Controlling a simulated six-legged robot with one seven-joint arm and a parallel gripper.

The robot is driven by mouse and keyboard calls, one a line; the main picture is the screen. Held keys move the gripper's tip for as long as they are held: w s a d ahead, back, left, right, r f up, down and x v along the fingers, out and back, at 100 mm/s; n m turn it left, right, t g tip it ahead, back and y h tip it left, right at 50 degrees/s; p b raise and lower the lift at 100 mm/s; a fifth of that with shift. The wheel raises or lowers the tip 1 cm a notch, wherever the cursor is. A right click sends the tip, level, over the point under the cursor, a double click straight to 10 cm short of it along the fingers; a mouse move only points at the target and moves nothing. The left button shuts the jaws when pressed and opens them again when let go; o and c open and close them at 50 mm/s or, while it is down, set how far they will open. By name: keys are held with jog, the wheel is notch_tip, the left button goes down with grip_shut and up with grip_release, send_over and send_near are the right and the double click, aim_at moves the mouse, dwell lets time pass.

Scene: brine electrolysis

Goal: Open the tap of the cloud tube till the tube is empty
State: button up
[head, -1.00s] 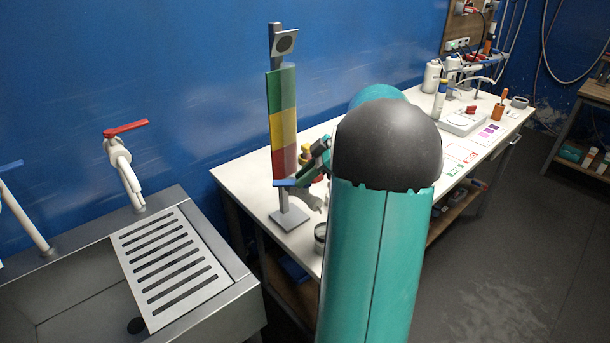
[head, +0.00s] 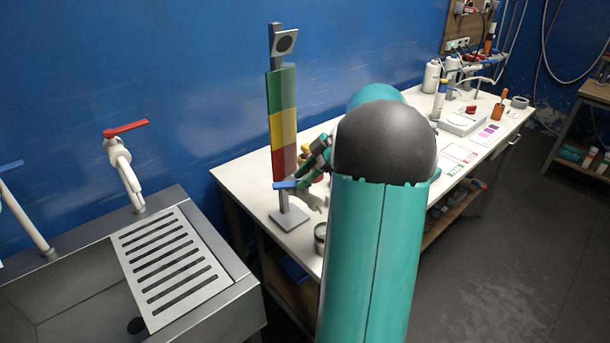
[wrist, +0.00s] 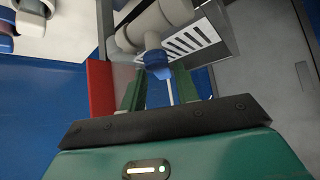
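The cloud tube stand is upright at the near left end of the bench, with a green, yellow and red strip (head: 282,122) up its height. Its blue tap handle (head: 286,184) sits just below the red part. In the wrist view the blue handle (wrist: 157,66) lies between my gripper's two green fingers (wrist: 157,88), below a pale round pipe (wrist: 150,30). The fingers stand apart, with gaps seen beside the handle. In the head view my gripper (head: 310,178) is close at the right of the tap, partly hidden by my arm. I cannot tell the tube's contents.
A steel sink with a slotted drainer (head: 172,265) stands left of the bench (head: 240,178). A red-handled tap (head: 126,160) rises behind it. A small dark pot (head: 320,238) sits near the stand's base (head: 289,218). Bottles and a scale stand farther along the bench.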

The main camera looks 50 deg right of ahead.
jog(key=shift+d, duration=0.1)
jog(key=v, duration=1.3)
jog(key=shift+s+r, duration=0.2)
jog(key=shift+r, duration=0.05)
jog(key=shift+d, duration=0.1)
